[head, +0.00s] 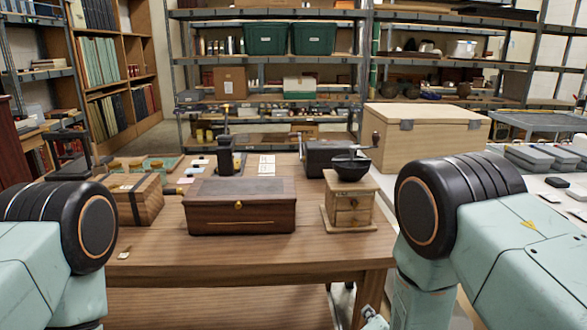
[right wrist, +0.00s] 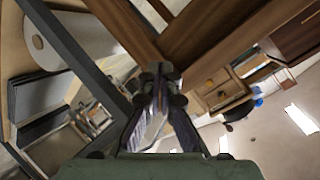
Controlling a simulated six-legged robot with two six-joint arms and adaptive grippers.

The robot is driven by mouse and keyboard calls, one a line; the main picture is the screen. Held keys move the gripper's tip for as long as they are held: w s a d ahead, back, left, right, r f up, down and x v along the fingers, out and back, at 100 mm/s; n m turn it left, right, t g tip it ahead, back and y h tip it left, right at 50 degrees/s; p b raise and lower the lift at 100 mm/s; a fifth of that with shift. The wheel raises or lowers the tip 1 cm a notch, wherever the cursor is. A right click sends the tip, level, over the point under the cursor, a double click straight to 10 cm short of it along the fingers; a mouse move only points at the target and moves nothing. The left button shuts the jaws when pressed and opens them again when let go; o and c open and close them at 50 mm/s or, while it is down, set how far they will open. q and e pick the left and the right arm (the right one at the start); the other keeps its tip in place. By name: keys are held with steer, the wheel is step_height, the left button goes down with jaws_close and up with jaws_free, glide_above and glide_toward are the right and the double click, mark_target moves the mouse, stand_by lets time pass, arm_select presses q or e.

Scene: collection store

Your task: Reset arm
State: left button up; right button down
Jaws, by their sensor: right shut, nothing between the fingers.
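My right arm (head: 470,225) is bent at the right of the head view. Only a small part of my right gripper (head: 373,318) shows at the bottom edge, below the table's front edge. In the right wrist view the fingers of my right gripper (right wrist: 160,75) meet at the tips, with nothing held. My left arm (head: 60,230) shows at the left of the head view; its gripper is out of view.
On the wooden table (head: 250,250) stand a dark wooden box (head: 240,212), a coffee grinder (head: 352,205) and a striped wooden box (head: 135,200). A pale wooden chest (head: 425,130) stands behind at right. Metal shelves (head: 270,55) line the back. The table's front strip is mostly clear.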

steer(key=s+d+f+n+g, duration=0.2)
steer(key=s+f+n+g, duration=0.25)
steer(key=s, duration=0.55)
steer(key=s+d+f+n+g, duration=0.1)
steer(key=s+f+n+g, duration=0.2)
steer(key=s+f, duration=0.5)
steer(key=s+r+n+g, duration=0.1)
steer(key=s+g, duration=0.1)
steer(key=s, duration=0.8)
steer(key=s+d+r+n+g, duration=0.1)
steer(key=s+g, duration=0.2)
steer(key=s, duration=0.7)
steer(key=shift+r+g+y, duration=0.3)
steer(key=shift+g, duration=0.05)
steer(key=shift+s, duration=0.2)
